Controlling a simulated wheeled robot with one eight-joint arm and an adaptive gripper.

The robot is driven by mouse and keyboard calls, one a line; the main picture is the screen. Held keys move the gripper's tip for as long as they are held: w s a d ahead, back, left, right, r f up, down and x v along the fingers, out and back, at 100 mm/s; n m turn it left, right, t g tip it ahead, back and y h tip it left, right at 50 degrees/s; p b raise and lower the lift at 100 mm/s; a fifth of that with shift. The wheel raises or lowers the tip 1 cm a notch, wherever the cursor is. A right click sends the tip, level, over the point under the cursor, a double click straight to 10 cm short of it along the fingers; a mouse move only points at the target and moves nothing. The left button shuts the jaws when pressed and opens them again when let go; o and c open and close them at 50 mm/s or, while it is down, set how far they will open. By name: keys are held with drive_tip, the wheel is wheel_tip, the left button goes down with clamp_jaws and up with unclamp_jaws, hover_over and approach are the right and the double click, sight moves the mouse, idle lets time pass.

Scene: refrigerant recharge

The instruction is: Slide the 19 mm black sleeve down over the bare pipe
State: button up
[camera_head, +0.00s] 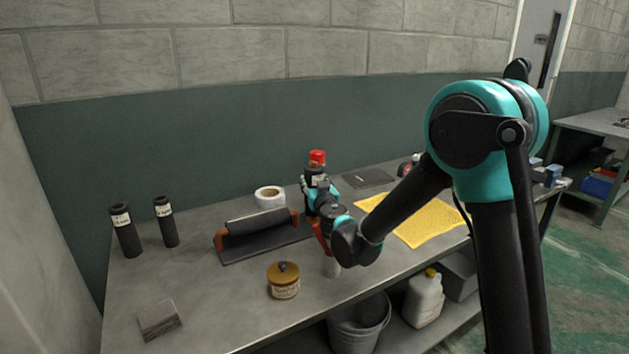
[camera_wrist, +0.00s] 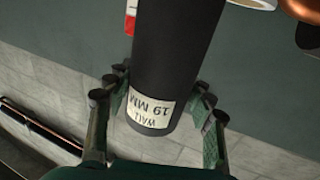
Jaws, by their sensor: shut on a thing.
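The black sleeve (camera_wrist: 180,45), with an upside-down white label reading 19 MM WALL, fills the middle of the wrist view. My gripper (camera_wrist: 162,88) is shut on it near the labelled end, a finger on each side. In the head view my gripper (camera_head: 320,190) is over the middle of the bench, beside a red-capped object (camera_head: 317,157).
Two other black labelled sleeves (camera_head: 125,231) (camera_head: 166,222) stand at the bench's left. A dark cradle with copper-coloured ends (camera_head: 278,236), a white roll (camera_head: 269,197), a brown-lidded jar (camera_head: 284,281) and a yellow cloth (camera_head: 424,222) lie around my gripper. The bench's front left is mostly clear.

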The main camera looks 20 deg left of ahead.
drive_tip(key=shift+s+f, duration=0.1)
drive_tip(key=shift+f, duration=1.1)
drive_tip(key=o, duration=1.2)
drive_tip(key=shift+a, duration=0.1)
drive_tip(key=shift+o, duration=0.2)
